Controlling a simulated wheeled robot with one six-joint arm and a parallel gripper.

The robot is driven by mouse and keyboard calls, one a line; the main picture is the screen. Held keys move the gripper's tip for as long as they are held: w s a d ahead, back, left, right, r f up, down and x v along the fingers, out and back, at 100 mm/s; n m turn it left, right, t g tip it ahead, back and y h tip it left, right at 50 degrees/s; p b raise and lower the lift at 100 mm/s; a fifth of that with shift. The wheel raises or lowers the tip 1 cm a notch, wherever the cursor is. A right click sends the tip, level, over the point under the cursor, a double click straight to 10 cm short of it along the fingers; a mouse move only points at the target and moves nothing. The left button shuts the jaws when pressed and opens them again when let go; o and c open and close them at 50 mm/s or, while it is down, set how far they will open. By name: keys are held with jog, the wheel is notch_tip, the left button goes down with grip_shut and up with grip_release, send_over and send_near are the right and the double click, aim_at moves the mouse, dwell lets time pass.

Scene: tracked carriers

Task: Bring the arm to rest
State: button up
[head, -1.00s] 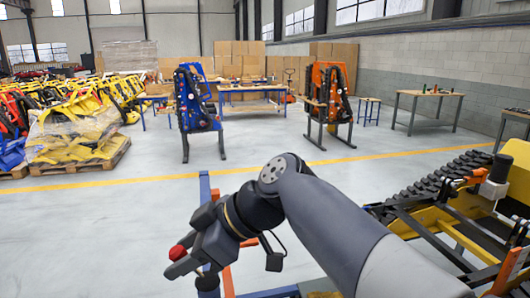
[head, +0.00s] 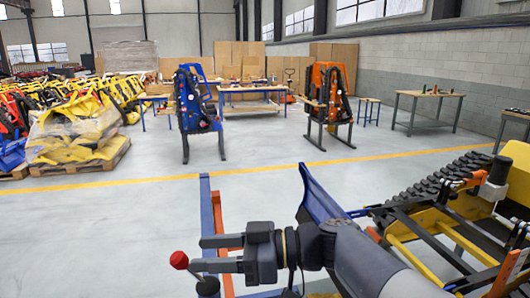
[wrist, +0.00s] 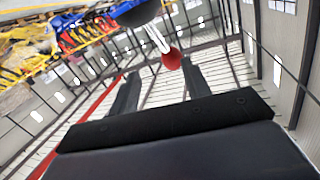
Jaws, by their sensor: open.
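My gripper (head: 197,254) is low in the head view, pointing left, with its two dark fingers apart and nothing held between them. A red ball knob (head: 179,260) on a thin lever sits just off the fingertips; I cannot tell whether it touches them. The lever rises from a black base (head: 207,287). In the wrist view the two fingers (wrist: 157,74) stand apart, and the red knob (wrist: 172,59) shows beyond them, between their tips. My forearm reaches in from the lower right of the head view.
A blue upright (head: 206,215) and an orange bar stand close behind my gripper. A blue panel (head: 322,195) rises behind my wrist. A yellow tracked carrier (head: 440,215) stands at the right. The floor beyond is open up to the yellow line (head: 160,182).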

jog(key=d+y+b, duration=0.1)
jog(key=d+b, duration=0.1)
jog(key=d, duration=0.7)
jog(key=shift+w+d+f, duration=0.1)
dwell(0.3)
